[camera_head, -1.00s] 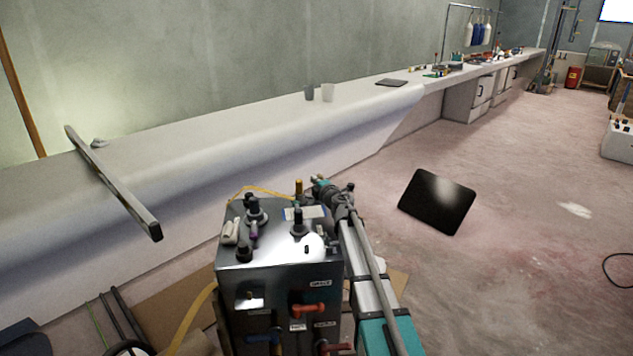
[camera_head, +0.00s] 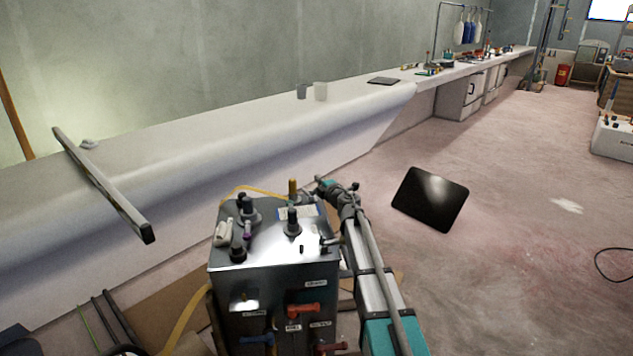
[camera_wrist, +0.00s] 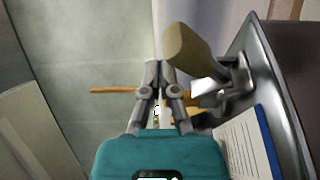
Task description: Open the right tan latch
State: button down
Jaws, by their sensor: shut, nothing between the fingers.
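A tan handle (camera_head: 292,189) stands upright at the back edge of the metal box's top in the head view. In the wrist view a tan handle (camera_wrist: 190,53), probably the same latch, looms large with a metal bracket (camera_wrist: 235,80) beside it. Only one tan handle is clear, so I cannot tell left from right. My gripper (camera_wrist: 161,66) has its fingertips together and empty, just left of the handle in that view. Whether they touch it is unclear. In the head view my gripper (camera_head: 323,186) is small, right of the handle.
The metal box (camera_head: 262,258) carries several dark knobs on top and red and blue valve handles in front. A label card (camera_wrist: 240,148) lies near the gripper. A yellow hose (camera_head: 190,318) runs beside the box. A long white bench (camera_head: 210,150) stands behind. Floor at right is open around a black panel (camera_head: 430,198).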

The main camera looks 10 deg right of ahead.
jog(key=shift+s, duration=0.1)
dwell(0.3)
jog(key=v, duration=1.1)
jog(key=shift+s, duration=0.4)
jog(key=shift+d+r, duration=0.1)
jog(key=shift+d, duration=0.05)
